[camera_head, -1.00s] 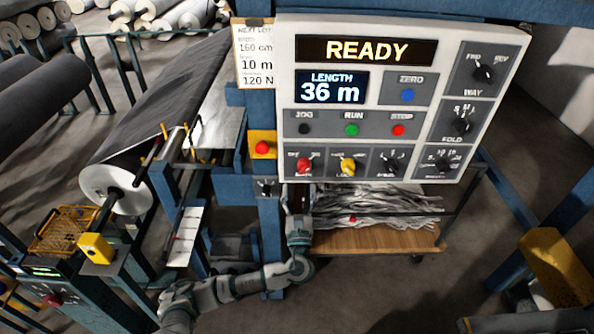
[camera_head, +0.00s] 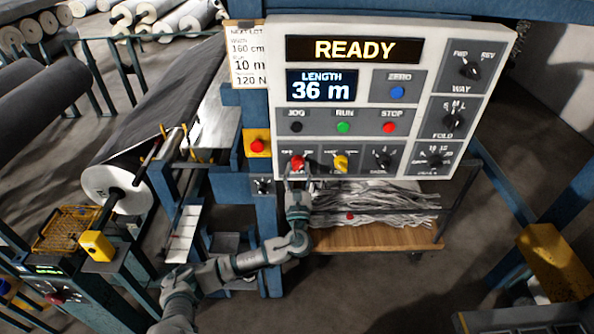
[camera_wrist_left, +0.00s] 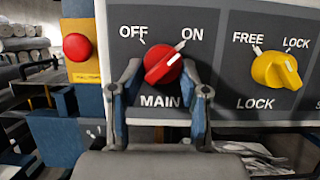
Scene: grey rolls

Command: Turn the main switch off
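The main switch is a red knob (camera_wrist_left: 163,66) above the word MAIN, with its white pointer mark turned toward ON in the left wrist view. In the head view the red knob (camera_head: 297,162) is at the panel's lower left. My left gripper (camera_wrist_left: 162,72) is open, with one finger on each side of the knob. I cannot tell whether the fingers touch it. The left gripper (camera_head: 297,178) also shows at the panel's bottom edge in the head view. My right gripper is not in view.
The control panel (camera_head: 370,82) reads READY and 36 m. A yellow LOCK knob (camera_wrist_left: 277,70) is close right of the main switch. A red button on a yellow box (camera_wrist_left: 77,46) is to the left. A wooden cart (camera_head: 375,238) with grey material stands below.

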